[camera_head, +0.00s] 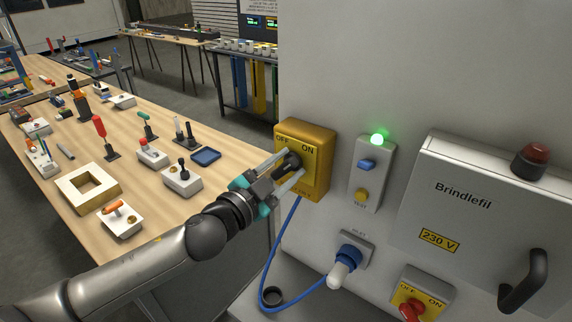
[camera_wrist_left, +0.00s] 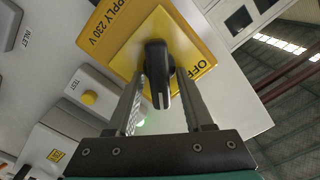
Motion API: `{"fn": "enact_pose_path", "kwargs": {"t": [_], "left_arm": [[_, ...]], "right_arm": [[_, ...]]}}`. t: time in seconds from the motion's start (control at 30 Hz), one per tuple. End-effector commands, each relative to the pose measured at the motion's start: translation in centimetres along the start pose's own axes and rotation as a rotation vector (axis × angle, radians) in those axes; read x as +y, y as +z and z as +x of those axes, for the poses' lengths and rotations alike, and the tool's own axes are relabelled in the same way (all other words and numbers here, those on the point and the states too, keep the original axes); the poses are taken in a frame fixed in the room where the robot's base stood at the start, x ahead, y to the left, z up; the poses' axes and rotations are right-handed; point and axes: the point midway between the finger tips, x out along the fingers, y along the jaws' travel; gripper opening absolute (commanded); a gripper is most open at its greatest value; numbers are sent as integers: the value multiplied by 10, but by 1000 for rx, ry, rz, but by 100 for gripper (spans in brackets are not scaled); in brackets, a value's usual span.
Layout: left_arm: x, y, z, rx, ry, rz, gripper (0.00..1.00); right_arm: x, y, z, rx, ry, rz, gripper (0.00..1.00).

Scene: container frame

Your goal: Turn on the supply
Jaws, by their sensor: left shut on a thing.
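The supply switch is a yellow box (camera_head: 318,183) on the grey wall, marked OFF and ON along its top, with a black knob (camera_head: 293,160) on its front. In the left wrist view the black knob (camera_wrist_left: 157,70) stands between the fingers of my left gripper (camera_wrist_left: 160,105), with the OFF mark to its right. My left gripper (camera_head: 284,172) is shut on the knob. Which mark the knob points to is hard to tell. A green lamp (camera_head: 377,139) on the panel to the right is lit. My right gripper is not in view.
Right of the switch are a test panel (camera_head: 362,190), a blue inlet plug (camera_head: 350,253) with a blue cable, a grey cabinet (camera_head: 470,200) and a red-knobbed switch (camera_head: 411,308). A wooden bench (camera_head: 140,130) with tools and small switch boxes stands to the left.

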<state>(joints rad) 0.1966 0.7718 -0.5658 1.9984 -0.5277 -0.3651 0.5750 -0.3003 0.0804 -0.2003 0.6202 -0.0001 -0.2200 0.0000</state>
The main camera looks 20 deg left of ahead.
Motion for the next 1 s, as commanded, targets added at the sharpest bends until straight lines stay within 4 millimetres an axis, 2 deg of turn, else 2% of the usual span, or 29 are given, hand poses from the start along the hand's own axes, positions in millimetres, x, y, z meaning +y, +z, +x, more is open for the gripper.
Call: {"fn": "enact_pose_path", "kwargs": {"t": [0.2, 0.5, 0.53, 0.6, 0.87, 1.0], "left_arm": [[1, 0, 0, -1, 0, 104, 0], [1, 1, 0, -1, 0, 114, 0], [1, 1, 0, -2, 0, 113, 52], [1, 1, 0, -1, 0, 113, 57], [1, 1, -1, -1, 0, 112, 57], [2, 1, -8, -1, 0, 111, 57]], "right_arm": [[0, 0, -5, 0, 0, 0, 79], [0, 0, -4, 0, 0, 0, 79], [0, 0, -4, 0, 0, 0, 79], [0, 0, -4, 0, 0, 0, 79], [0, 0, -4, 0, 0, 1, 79], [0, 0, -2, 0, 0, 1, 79]]}}
